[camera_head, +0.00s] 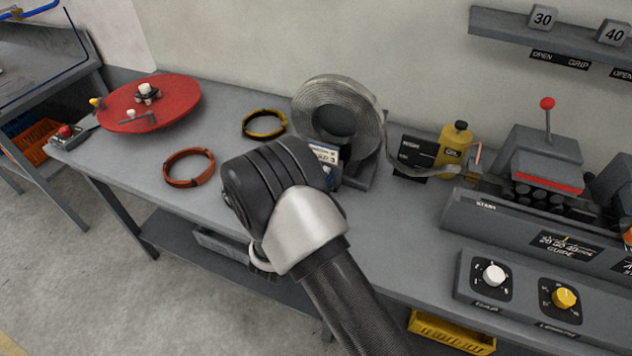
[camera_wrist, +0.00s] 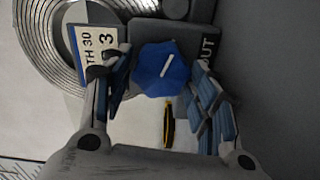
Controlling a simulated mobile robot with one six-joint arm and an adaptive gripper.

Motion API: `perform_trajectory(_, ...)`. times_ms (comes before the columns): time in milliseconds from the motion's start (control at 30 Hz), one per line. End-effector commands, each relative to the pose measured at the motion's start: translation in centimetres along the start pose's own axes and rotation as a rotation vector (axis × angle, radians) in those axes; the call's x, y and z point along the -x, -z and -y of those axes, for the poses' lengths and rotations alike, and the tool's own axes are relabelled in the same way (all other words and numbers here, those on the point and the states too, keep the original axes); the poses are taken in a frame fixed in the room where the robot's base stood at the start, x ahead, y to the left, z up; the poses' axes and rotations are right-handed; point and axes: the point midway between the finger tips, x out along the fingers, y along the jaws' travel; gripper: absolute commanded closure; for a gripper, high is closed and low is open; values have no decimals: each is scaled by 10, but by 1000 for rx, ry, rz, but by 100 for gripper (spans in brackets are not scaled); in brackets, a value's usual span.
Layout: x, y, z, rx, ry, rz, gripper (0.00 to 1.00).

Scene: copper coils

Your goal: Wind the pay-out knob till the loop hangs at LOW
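The blue pay-out knob (camera_wrist: 162,68) with a white pointer line shows in the wrist view, on a grey housing marked with letters ending in "OUT". My gripper (camera_wrist: 157,86) is open, with one finger on each side of the knob. A gap shows on the left; contact on the right is unclear. In the head view my wrist hides the fingers and most of the knob. The coil of strip (camera_head: 306,108) stands upright behind my wrist. Its strip sags in a shallow loop (camera_head: 428,173) before a black gauge plate (camera_head: 408,142) whose marks I cannot read clearly.
A yellow oil bottle (camera_head: 455,142) stands beside the loop, close to the grey strip machine (camera_head: 500,206). A white knob (camera_head: 493,275) and a yellow knob (camera_head: 564,297) sit on its front panel. A red turntable (camera_head: 180,98) and two banded rings (camera_head: 188,154) lie left.

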Motion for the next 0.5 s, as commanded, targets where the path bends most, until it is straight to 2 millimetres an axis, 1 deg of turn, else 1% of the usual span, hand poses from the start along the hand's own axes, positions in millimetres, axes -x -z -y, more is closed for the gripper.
perform_trajectory(33, 0, 0, 0, 0, 0, 0, 40)
perform_trajectory(133, 0, 0, 0, 0, 0, 0, 34)
perform_trajectory(400, 0, 0, 0, 0, 0, 0, 34)
perform_trajectory(500, 4, 1, 0, 1, 0, -2, 34)
